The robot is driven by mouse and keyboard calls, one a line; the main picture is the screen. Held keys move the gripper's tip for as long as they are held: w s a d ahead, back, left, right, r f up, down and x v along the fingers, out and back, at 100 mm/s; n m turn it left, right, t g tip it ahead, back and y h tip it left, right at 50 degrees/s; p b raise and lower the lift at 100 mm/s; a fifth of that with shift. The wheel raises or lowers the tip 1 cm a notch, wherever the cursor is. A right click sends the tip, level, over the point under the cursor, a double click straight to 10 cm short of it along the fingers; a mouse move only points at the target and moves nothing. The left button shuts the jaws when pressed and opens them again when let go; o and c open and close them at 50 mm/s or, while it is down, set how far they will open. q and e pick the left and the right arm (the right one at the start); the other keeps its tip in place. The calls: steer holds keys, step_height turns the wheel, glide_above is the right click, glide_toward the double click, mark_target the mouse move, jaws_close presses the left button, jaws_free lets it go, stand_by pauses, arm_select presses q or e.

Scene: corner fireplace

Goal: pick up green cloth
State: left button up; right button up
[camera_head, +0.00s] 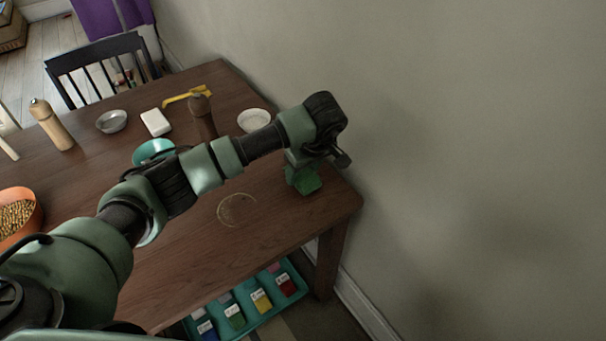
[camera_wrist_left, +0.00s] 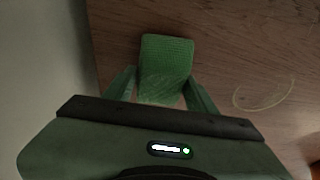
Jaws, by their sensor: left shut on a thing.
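The green cloth (camera_head: 308,183) is at the right end of the wooden table, near the wall. In the left wrist view the green cloth (camera_wrist_left: 166,62) is a folded, textured block between the two fingers. My left gripper (camera_head: 303,172) points down at it. In the left wrist view the left gripper (camera_wrist_left: 163,92) is shut on the near part of the cloth, one finger on each side. I cannot tell whether the cloth is clear of the tabletop. My right gripper is not in view.
The wooden table (camera_head: 190,278) holds a white bowl (camera_head: 254,121), a brown pepper mill (camera_head: 201,116), a teal bowl (camera_head: 153,150), a metal bowl (camera_head: 111,121) and an orange bowl (camera_head: 32,222). A ring stain (camera_head: 237,210) marks the tabletop. A teal tray (camera_head: 259,313) with several packets is below the front edge.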

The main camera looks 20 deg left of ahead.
mark_target(303, 171)
arm_select(q)
step_height(303, 171, up, 19)
steer(key=b, duration=0.1)
steer(key=shift+f, duration=0.2)
